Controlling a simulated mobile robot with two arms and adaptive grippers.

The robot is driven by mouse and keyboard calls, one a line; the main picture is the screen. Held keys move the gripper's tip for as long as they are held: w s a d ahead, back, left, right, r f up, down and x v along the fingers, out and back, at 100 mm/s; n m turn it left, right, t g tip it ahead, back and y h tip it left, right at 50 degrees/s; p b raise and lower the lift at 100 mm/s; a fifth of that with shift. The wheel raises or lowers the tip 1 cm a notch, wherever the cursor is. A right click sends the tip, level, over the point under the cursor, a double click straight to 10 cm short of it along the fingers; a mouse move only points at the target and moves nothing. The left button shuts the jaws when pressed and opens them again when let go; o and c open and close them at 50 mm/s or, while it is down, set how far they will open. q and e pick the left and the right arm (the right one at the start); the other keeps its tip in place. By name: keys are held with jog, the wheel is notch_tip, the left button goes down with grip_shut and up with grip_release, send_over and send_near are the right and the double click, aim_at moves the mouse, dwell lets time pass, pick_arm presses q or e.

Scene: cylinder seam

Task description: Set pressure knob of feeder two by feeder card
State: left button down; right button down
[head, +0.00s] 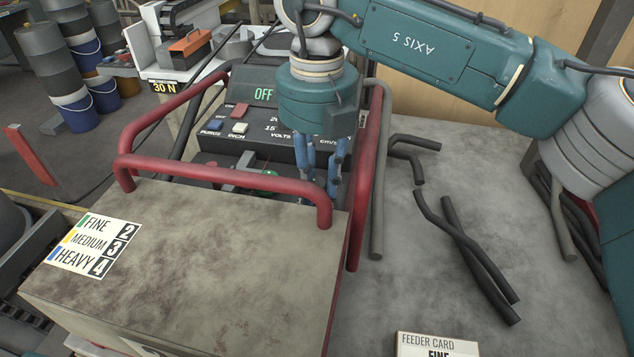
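A feeder (180,245) with a grey worn top and red tube rails stands at centre left. Its dark sloped panel (262,125) has an OFF display, switches and VOLTS and cm/s markings. A chart on its top (93,245) lists FINE 2, MEDIUM 3, HEAVY 4. The feeder card (436,344) lies at the bottom edge, cut off after FINE. My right gripper (322,180) points down over the panel's right side, its blue fingers apart. I cannot make out the pressure knob. My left gripper is out of view.
Red rails (220,177) cross in front of the lower panel and run along its sides. Black bent rods (465,250) lie on the grey surface at right. Drums and blue buckets (75,110) stand at far left.

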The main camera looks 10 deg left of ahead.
aim_at(317, 181)
dwell(0.3)
jog(key=c, duration=1.5)
grip_release()
jog(key=shift+o, duration=0.2)
notch_tip(317, 181, up, 12)
jog(key=shift+r, duration=0.1)
